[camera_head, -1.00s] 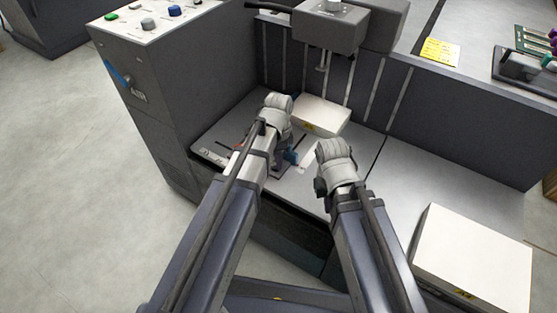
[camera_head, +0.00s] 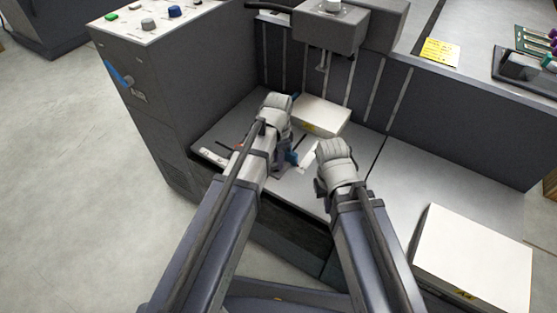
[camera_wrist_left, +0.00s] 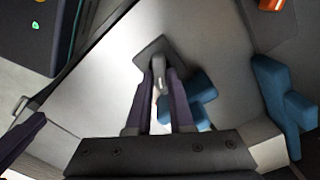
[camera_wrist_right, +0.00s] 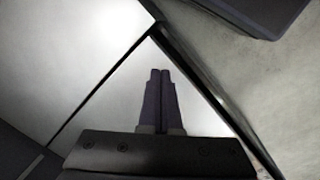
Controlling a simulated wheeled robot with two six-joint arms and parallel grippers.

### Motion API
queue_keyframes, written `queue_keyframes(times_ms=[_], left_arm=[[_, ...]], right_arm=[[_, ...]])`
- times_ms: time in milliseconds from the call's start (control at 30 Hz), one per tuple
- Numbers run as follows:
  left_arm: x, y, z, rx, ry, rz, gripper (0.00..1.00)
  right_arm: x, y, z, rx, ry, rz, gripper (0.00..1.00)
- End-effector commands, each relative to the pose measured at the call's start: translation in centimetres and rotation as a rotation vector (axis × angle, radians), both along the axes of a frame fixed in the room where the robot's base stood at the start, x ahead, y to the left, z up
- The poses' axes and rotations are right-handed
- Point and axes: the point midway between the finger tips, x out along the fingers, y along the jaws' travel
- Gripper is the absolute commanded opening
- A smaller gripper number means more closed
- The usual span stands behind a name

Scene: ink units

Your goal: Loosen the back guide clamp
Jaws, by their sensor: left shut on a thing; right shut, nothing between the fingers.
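In the left wrist view, my left gripper (camera_wrist_left: 159,90) is shut on a small grey clamp lever (camera_wrist_left: 159,68), which stands on a dark square plate (camera_wrist_left: 150,47) over the pale table. Blue guide blocks (camera_wrist_left: 201,103) lie just right of the fingers, with another blue piece (camera_wrist_left: 285,100) further right. I cannot tell for sure which clamp is the back one. In the head view, my left wrist covers the clamp and only a blue part (camera_head: 292,157) shows beside it. My right gripper (camera_wrist_right: 159,75) is shut and empty above the bare table.
A paper stack (camera_head: 321,115) lies on the table behind my grippers, below the grey machine head (camera_head: 318,30). A larger white stack (camera_head: 473,262) is at the right front. A control cabinet (camera_head: 150,80) stands at the left.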

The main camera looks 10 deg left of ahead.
Motion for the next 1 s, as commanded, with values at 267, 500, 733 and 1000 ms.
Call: queue_keyframes(times_ms=[267, 500, 733, 1000], left_arm=[[0.14, 0.13, -0.01, 0.000, 0.000, 0.261, 0.00], [0.23, 0.27, -0.01, 0.000, 0.000, 0.490, 0.00], [0.27, 0.41, -0.01, 0.000, 0.000, 0.708, 0.00], [0.29, 0.58, -0.01, 0.000, 0.000, 0.959, 0.00]], right_arm=[[0.00, 0.00, -0.01, 0.000, 0.000, 0.000, 0.00], [0.00, 0.00, -0.01, 0.000, 0.000, 0.000, 0.00], [0.00, 0.00, -0.01, 0.000, 0.000, 0.000, 0.00], [0.00, 0.00, -0.01, 0.000, 0.000, 0.000, 0.00]])
